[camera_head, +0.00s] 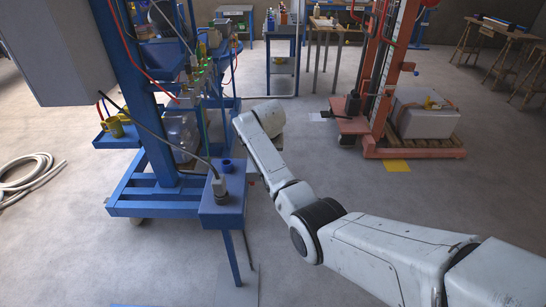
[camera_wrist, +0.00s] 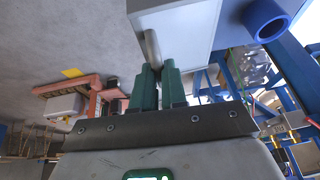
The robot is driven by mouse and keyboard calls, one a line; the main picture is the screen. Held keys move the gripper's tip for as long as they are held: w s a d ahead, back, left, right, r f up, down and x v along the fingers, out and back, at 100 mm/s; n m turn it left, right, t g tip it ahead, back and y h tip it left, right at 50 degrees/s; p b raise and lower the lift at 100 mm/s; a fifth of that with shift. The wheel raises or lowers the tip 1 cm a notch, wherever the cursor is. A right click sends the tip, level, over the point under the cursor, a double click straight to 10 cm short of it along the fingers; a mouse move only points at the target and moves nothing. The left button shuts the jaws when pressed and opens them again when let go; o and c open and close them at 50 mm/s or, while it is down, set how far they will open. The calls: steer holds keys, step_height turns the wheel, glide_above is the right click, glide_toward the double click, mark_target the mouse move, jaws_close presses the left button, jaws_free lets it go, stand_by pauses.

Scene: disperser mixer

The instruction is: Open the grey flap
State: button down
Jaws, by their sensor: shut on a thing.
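My gripper (camera_wrist: 158,78) shows in the wrist view with two dark green fingers, close together and shut on a short metal bar (camera_wrist: 152,47). The bar stands at the pale grey face (camera_wrist: 185,32) of a box-like part with a blue side. This face may be the grey flap; I cannot tell whether it is open. In the head view my arm reaches toward the blue machine, and my gripper is hidden by my own wrist. A blue box (camera_head: 222,208) on a leg stands left of my wrist.
The blue machine frame (camera_head: 150,190) stands on the left. A coiled hose (camera_head: 25,178) lies on the floor. A red lift (camera_head: 385,70) with a grey container (camera_head: 425,115) stands at the back right. The floor around my arm is largely clear.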

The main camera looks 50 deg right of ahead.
steer(key=shift+w+a+g+h, duration=0.3)
steer(key=shift+w+a, duration=0.15)
steer(key=shift+a, duration=0.1)
steer(key=shift+f, duration=0.1)
steer(key=c, duration=1.4)
jaws_free()
steer(key=shift+o, duration=1.1)
steer(key=shift+r, duration=0.25)
steer(key=shift+r, duration=0.3)
steer(key=v, duration=1)
steer(key=shift+b, duration=0.45)
